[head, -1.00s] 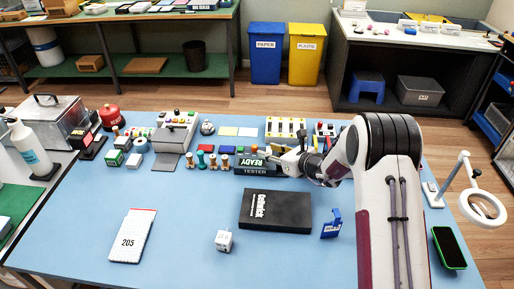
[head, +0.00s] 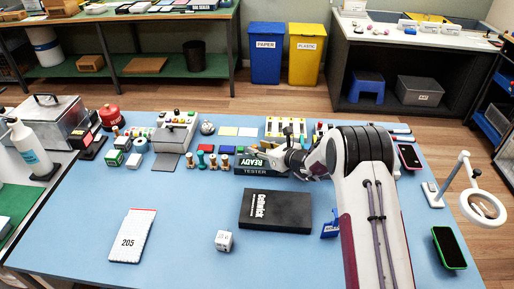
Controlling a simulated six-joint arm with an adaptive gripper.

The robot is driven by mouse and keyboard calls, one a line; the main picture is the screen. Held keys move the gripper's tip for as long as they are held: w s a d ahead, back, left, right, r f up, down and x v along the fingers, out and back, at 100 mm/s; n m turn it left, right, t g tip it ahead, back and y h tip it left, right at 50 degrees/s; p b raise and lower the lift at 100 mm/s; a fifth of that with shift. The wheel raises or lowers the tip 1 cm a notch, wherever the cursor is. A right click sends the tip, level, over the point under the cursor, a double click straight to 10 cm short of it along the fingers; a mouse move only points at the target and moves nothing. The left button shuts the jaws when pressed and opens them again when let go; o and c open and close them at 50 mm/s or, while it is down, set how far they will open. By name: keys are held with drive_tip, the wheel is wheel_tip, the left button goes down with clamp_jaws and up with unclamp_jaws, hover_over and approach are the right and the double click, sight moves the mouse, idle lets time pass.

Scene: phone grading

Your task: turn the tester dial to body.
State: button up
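The tester (head: 255,170) is a dark box with a green front reading READY and TESTER, at the back middle of the blue table in the head view. My gripper (head: 262,153) is at the tester's top right, low over it. The dial is hidden or too small to make out, so I cannot tell whether my fingers touch it. The fingers are too small and dark to show whether they are open or shut.
A black box (head: 275,212) lies in front of the tester, with a blue stand (head: 330,225) beside it. A white cube (head: 224,240) and a white pad marked 205 (head: 132,237) lie nearer. Small pegs and blocks crowd the tester's left. A green-edged phone (head: 449,248) lies right.

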drive_tip(key=shift+x, duration=0.85)
drive_tip(key=shift+c, duration=0.3)
clamp_jaws()
drive_tip(key=shift+a+r+m+t+h, duration=0.1)
drive_tip(key=shift+a+m+t+h, duration=0.05)
drive_tip(key=shift+m+t+h, duration=0.3)
drive_tip(key=shift+a+r+m+t+h, duration=0.1)
drive_tip(key=shift+m+t+h, duration=0.25)
drive_tip(key=shift+m+h, duration=0.15)
drive_tip(key=shift+m+t+h, duration=0.3)
drive_tip(key=shift+m+h, duration=0.15)
drive_tip(key=shift+m, duration=0.1)
